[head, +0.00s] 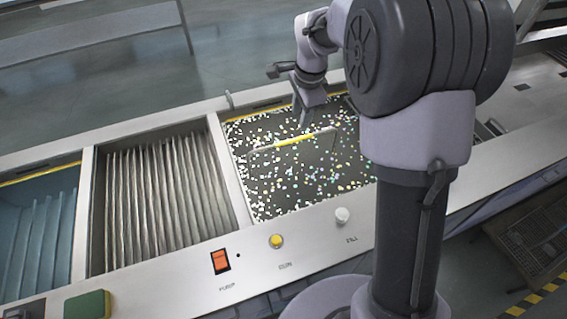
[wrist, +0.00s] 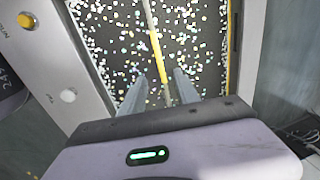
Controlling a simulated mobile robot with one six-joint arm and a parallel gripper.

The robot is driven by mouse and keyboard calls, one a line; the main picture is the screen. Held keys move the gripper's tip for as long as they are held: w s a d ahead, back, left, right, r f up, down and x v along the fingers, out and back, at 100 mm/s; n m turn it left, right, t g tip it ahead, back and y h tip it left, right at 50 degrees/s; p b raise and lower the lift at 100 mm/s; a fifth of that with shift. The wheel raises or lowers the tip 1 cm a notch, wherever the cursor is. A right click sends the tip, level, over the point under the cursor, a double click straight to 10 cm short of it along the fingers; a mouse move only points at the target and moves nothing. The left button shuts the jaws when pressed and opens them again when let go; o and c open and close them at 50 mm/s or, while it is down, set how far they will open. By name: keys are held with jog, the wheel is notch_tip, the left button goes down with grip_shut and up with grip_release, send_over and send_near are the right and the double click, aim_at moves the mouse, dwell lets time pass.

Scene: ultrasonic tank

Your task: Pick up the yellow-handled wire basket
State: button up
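The wire basket's handle shows as a thin bar with a yellow middle (head: 293,141) above the speckled surface of the right-hand tank. In the wrist view the yellow handle (wrist: 157,50) runs lengthwise up the picture, in line with the gap between my fingers. The rest of the basket is hidden under the white and coloured specks. My gripper (head: 303,122) points down over this tank, close to the handle on its far side. In the wrist view my gripper (wrist: 168,75) is open, its two fingers apart and empty. I cannot tell the exact height gap.
The tank rim (head: 238,184) surrounds the speckled surface. A ribbed metal tank (head: 165,195) and a blue tank (head: 40,235) lie to the left. The front panel carries an orange switch (head: 220,261), a yellow knob (head: 277,241) and a white knob (head: 342,215).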

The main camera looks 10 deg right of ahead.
aim_at(295, 139)
jog(key=f+b, duration=0.1)
jog(key=f, duration=0.2)
jog(key=w+f+b, duration=0.1)
jog(key=f, duration=0.3)
jog(key=w+f+b, duration=0.1)
jog(key=f, duration=0.2)
jog(key=shift+a+f+b, duration=0.35)
jog(key=shift+b, duration=0.05)
jog(key=f+b, duration=0.1)
jog(key=f, duration=0.1)
jog(key=w+f+b, duration=0.1)
jog(key=f+b, duration=0.1)
jog(key=f, duration=0.1)
jog(key=shift+w+f, duration=0.1)
jog(key=shift+f, duration=0.1)
jog(key=shift+d+r, duration=0.1)
jog(key=shift+r, duration=0.1)
jog(key=shift+c, duration=0.7)
grip_shut()
